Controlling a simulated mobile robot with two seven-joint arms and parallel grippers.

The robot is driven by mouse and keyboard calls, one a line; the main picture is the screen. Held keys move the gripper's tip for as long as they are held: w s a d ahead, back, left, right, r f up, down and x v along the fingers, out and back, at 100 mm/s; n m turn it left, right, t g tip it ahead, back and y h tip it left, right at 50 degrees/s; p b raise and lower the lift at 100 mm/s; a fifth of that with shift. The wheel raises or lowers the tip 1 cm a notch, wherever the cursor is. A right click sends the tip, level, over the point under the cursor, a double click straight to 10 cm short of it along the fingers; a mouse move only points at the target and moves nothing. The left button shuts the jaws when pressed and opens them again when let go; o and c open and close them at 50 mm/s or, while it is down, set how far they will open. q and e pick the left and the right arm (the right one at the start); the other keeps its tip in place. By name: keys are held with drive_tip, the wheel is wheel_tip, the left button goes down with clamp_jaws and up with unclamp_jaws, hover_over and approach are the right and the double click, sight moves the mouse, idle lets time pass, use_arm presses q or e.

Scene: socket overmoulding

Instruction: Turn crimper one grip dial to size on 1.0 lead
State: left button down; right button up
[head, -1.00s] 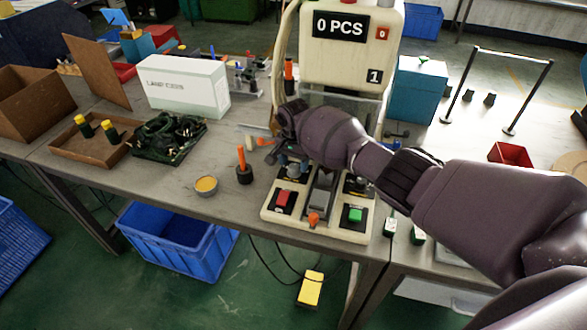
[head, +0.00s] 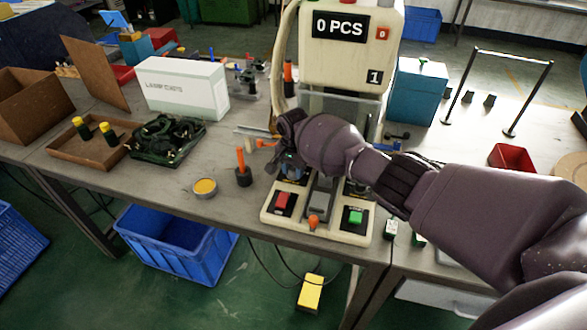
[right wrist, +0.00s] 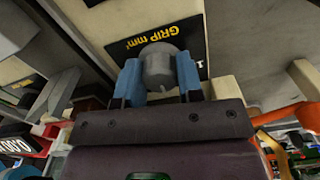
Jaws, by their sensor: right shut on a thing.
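Crimper one (head: 347,68) is the cream machine with a "0 PCS" display and a "1" label. Its grip dial (right wrist: 159,66) is a grey round knob on a black plate marked "GRIP mm²" in yellow, seen in the right wrist view. My right gripper (right wrist: 159,75) has its blue fingers shut on the dial, one on each side. Part of the plate's size marks is hidden by the gripper. In the head view my right gripper (head: 290,163) is low at the machine's left front, mostly covered by my own wrist. My left gripper is not in view.
The crimper's base carries a red button (head: 283,201) and a green button (head: 355,217). An orange-handled tool in a dark holder (head: 243,174) and a yellow-filled round tin (head: 205,187) stand to the left. A white box (head: 187,87) is farther back.

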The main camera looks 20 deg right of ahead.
drive_tip(key=shift+n, duration=0.3)
drive_tip(key=n, duration=0.2)
drive_tip(key=shift+n+p, duration=0.35)
drive_tip(key=shift+n, duration=0.05)
drive_tip(key=n, duration=0.3)
drive_tip(key=shift+n, duration=0.3)
drive_tip(key=n, duration=0.3)
drive_tip(key=shift+d+n, duration=0.1)
drive_tip(key=shift+n, duration=0.9)
drive_tip(key=o, duration=0.9)
